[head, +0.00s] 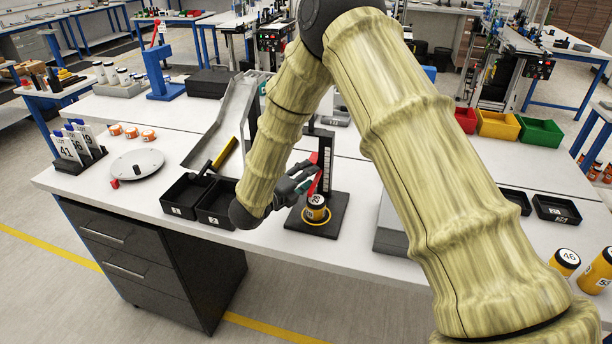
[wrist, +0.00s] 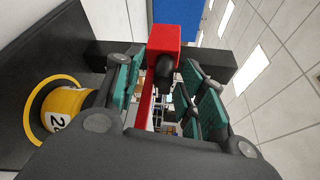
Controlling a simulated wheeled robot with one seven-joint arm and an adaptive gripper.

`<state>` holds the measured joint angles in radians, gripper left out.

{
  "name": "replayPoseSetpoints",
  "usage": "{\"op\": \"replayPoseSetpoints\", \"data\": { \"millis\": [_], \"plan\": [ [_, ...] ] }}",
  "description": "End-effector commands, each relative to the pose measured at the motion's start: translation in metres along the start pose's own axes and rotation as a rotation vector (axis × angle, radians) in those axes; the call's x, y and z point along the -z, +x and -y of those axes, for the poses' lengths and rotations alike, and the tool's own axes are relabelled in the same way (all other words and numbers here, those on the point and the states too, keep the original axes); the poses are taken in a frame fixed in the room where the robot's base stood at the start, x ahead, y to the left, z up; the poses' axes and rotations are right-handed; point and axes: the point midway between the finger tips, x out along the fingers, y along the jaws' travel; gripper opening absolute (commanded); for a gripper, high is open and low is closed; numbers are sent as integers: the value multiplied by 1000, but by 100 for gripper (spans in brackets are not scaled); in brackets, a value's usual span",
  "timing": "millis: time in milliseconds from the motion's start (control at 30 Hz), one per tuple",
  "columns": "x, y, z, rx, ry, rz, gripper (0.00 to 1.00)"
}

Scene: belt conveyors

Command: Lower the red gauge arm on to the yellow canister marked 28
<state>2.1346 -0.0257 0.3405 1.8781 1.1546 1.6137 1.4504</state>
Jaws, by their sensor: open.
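The yellow canister (head: 315,208) with a dark lid stands upright on the gauge's black base (head: 300,224), inside a yellow ring. Its label is small but appears to read 28; in the wrist view the canister (wrist: 68,108) shows only part of it. The red gauge arm (head: 316,183) is beside the black post (head: 326,160), raised and tilted over the canister. In the wrist view the red arm (wrist: 146,103) and its red block (wrist: 178,35) show between the teal finger pads. My gripper (head: 304,180) is open around the red arm; contact cannot be told.
Two black trays (head: 214,203) and a sloping metal chute (head: 232,115) are left of the gauge. A grey box (head: 391,236) is close on the right, partly hidden by my arm. Yellow canisters (head: 565,262) stand at far right. The front table strip is clear.

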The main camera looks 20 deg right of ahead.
Motion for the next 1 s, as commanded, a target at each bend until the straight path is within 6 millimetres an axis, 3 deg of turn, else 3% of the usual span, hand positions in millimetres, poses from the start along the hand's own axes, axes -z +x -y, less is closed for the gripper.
{"op": "replayPoseSetpoints", "data": {
  "millis": [600,800,1000],
  "plan": [
    [0,-96,0,-1,-1,1,40],
    [0,-113,0,1,-1,0,40],
    [0,-116,0,0,-1,-1,40]
  ]
}}
